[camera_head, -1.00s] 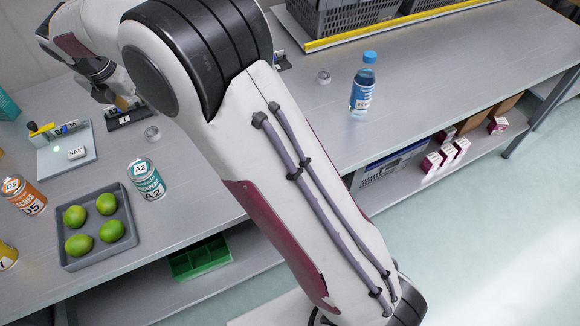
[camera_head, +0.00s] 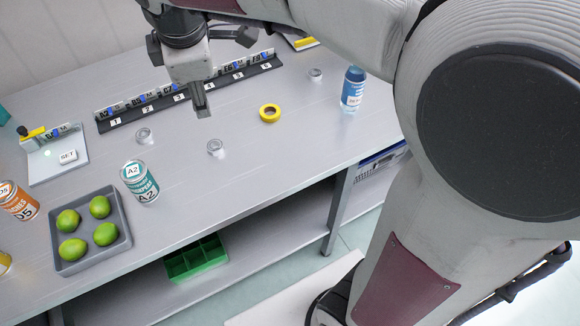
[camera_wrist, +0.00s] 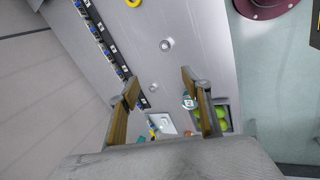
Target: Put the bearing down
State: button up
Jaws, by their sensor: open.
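Three small silvery rings that look like bearings lie flat on the grey bench in the head view: one at the left (camera_head: 144,135), one in the middle (camera_head: 215,147) and one farther back at the right (camera_head: 316,74). I cannot tell which one the task names. My gripper (camera_head: 203,110) hangs above the bench, behind the left and middle rings and touching neither. In the wrist view, my gripper's fingers (camera_wrist: 160,82) are wide apart with nothing held between them. The middle ring (camera_wrist: 166,45) and the left ring (camera_wrist: 153,87) show on the bench beyond.
A numbered black rack (camera_head: 185,92) runs behind my gripper. A yellow ring (camera_head: 270,113) and a blue bottle (camera_head: 354,88) stand to the right. The A2 can (camera_head: 140,182), tray of limes (camera_head: 122,245) and SET panel (camera_head: 45,170) are at left. Bare bench lies around the rings.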

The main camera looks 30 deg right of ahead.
jog(key=s+d+f+m, duration=0.1)
jog(key=s+d+m, duration=0.2)
jog(key=s+m, duration=0.4)
jog(key=s+d+f+m+t, duration=0.1)
jog(key=s+d+f+m, duration=0.1)
jog(key=s+m, duration=0.6)
jog(key=shift+s+d+f+m+y, duration=0.25)
jog(key=shift+s+d, duration=0.55)
jog(key=shift+s, duration=2.5)
jog(key=shift+o, duration=0.6)
